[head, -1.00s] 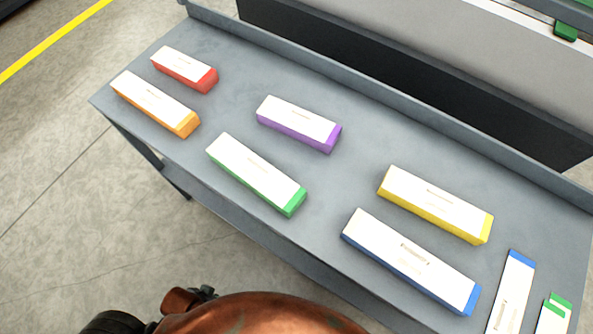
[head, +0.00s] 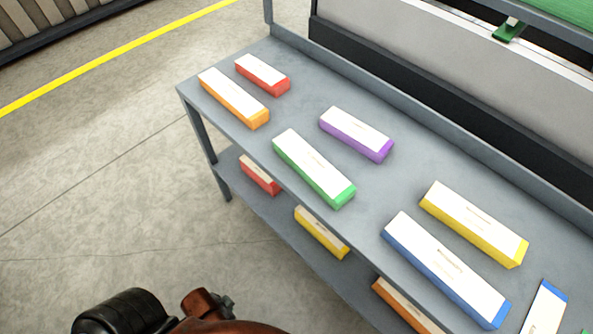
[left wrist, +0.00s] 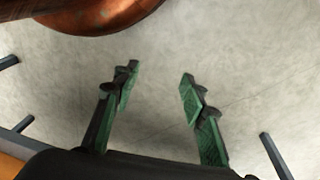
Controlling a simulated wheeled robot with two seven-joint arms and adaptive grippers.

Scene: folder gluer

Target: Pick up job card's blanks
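Stacks of white-topped blanks with coloured sides lie on a grey table: red (head: 262,75), orange (head: 234,98), purple (head: 356,134), green (head: 313,167), yellow (head: 474,223) and blue (head: 445,269). A narrow white piece with a blue end (head: 545,308) lies at the lower right, cut off by the frame; I cannot tell whether it is the job card. My left gripper (left wrist: 160,75) is open and empty in the left wrist view, its green-padded fingers apart above bare floor. Its fingers do not show in the head view. My right gripper is not in view.
A lower shelf holds more stacks: red (head: 260,175), yellow (head: 321,233) and orange (head: 403,307). A raised lip runs along the table's back, with a machine behind it. The floor (head: 110,190) left of the table is clear, with a yellow line.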

